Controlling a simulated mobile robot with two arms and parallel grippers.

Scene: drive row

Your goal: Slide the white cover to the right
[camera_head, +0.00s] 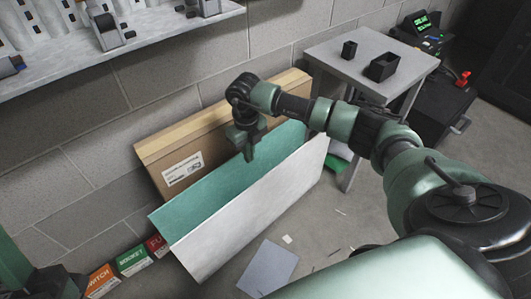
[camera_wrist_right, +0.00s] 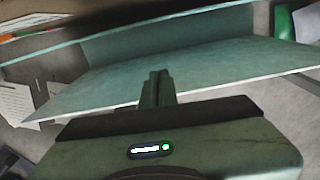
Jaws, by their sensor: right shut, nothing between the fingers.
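The white cover (camera_head: 255,207) is a long pale panel in the middle of the head view, slanting from lower left to upper right. A teal face (camera_head: 215,185) lies behind its top edge. My right gripper (camera_head: 249,157) points down over the teal face, behind the white panel's top edge. Its fingers (camera_wrist_right: 157,86) are shut with nothing between them. In the right wrist view the teal face (camera_wrist_right: 200,72) fills the space around the fingertips; I cannot tell whether they touch it.
A cardboard box (camera_head: 165,150) stands behind the teal face, against the block wall. A grey table (camera_head: 350,62) with black holders is at upper right. Small labelled boxes (camera_head: 133,262) stand at lower left. A grey sheet (camera_head: 268,268) and scraps lie on the floor in front.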

